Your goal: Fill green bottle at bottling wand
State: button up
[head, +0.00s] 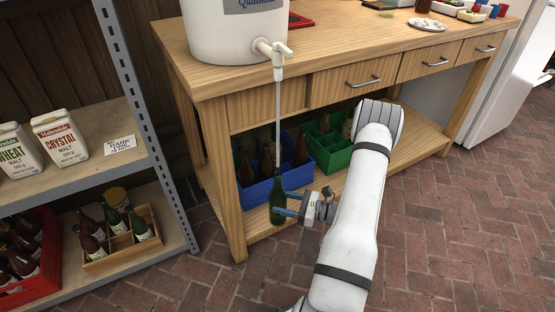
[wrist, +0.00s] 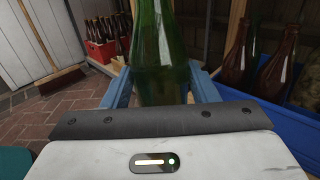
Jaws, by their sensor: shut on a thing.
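The green bottle (head: 277,207) is upright in my gripper (head: 281,212), in front of the wooden bench. My gripper's blue fingers are shut on it. The wrist view shows the green bottle (wrist: 158,50) standing between the two blue fingers (wrist: 160,90), its top cut off by the frame. The bottling wand (head: 277,115) hangs straight down from the tap of the white bucket (head: 222,35). Its lower end meets the bottle's mouth in the head view; I cannot tell how far inside it reaches. Any liquid level in the bottle is not clear.
A blue crate (head: 262,193) with brown bottles and a green crate (head: 327,160) stand on the bench's lower shelf, close behind the bottle. A wooden caddy (head: 110,259) and a red crate (head: 48,270) with bottles sit on the left shelf. The brick floor at right is clear.

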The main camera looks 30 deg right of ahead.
jog(key=shift+f+b, duration=0.7)
jog(key=shift+f, duration=0.5)
jog(key=s+p, duration=0.1)
jog(key=s, duration=1.5)
jog(key=shift+d+p, duration=0.25)
jog(key=shift+p, duration=0.15)
dwell(0.6)
jog(key=shift+s, duration=0.1)
dwell(0.4)
